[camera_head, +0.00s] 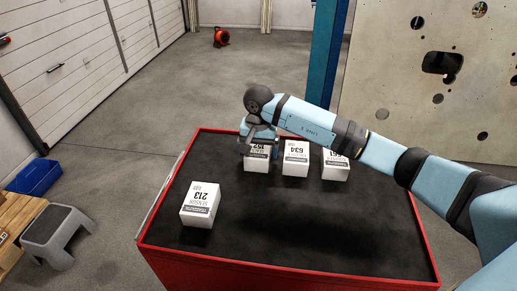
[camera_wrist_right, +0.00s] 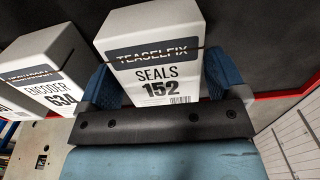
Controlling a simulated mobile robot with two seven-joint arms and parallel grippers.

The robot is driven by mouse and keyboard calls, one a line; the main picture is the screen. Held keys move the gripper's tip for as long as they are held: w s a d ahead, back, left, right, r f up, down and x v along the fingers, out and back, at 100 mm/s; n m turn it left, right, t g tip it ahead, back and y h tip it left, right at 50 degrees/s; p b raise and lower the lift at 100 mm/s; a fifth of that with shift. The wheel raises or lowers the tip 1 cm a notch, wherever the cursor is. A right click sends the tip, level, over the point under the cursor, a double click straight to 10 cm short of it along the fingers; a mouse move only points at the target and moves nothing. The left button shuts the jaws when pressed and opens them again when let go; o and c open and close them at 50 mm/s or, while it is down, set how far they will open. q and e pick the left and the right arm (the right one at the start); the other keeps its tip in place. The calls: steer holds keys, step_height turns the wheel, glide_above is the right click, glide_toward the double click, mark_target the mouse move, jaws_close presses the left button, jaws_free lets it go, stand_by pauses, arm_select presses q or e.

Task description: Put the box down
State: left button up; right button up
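A white box marked SEALS 152 (camera_head: 257,164) is at the left end of a short row on the black top of the red cart (camera_head: 285,232). My right gripper (camera_head: 259,146) reaches over it from above. In the right wrist view the box (camera_wrist_right: 155,65) sits upright between the two blue fingers of my gripper (camera_wrist_right: 162,82), which lie close against its sides. I cannot tell whether its base touches the mat. My left gripper is not in view.
The ENCODER 634 box (camera_head: 296,159) stands just right of it, and another white box (camera_head: 336,166) is further right. The SENSOR 213 box (camera_head: 200,204) stands apart at front left. The cart's middle front is clear. A grey step stool (camera_head: 58,232) is on the floor.

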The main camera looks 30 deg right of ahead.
mark_target(258, 148)
steer(key=shift+o, duration=0.5)
steer(key=shift+r, duration=0.2)
step_height(258, 148, up, 12)
steer(key=shift+b, duration=0.4)
